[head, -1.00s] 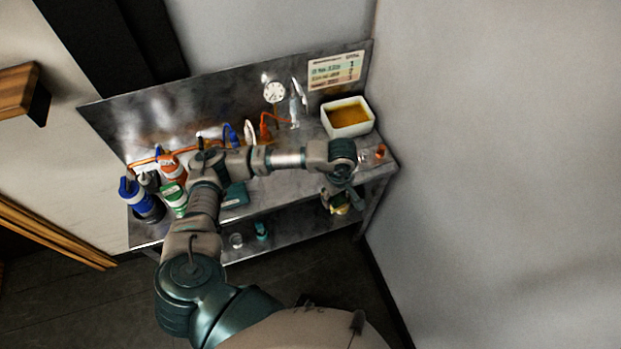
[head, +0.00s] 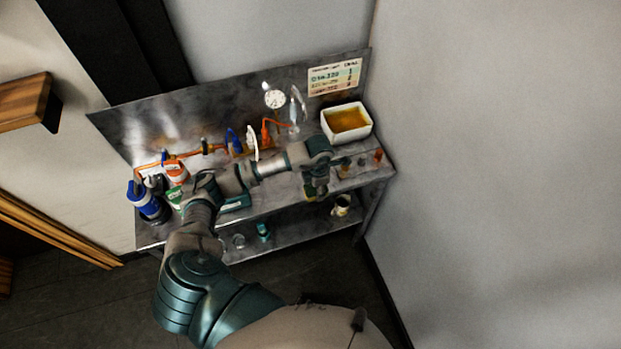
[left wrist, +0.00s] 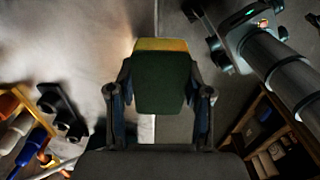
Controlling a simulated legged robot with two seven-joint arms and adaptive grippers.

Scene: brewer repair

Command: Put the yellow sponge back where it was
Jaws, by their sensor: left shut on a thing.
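The sponge shows in the left wrist view as a dark green pad (left wrist: 162,88) with a yellow layer (left wrist: 160,44) along its far edge. My left gripper (left wrist: 161,100) is shut on it, with one finger at each side. In the head view my left gripper (head: 314,188) points down near the front edge of the steel bench (head: 277,190), right of its middle. A small yellow part of the sponge (head: 308,197) shows there; the rest is hidden by the gripper.
A white tub of amber liquid (head: 365,133) stands at the back right of the bench. Small orange-brown items (head: 378,156) are near its right end. Bottles (head: 147,203) crowd the left end. A pale mug (head: 342,204) stands on the lower shelf.

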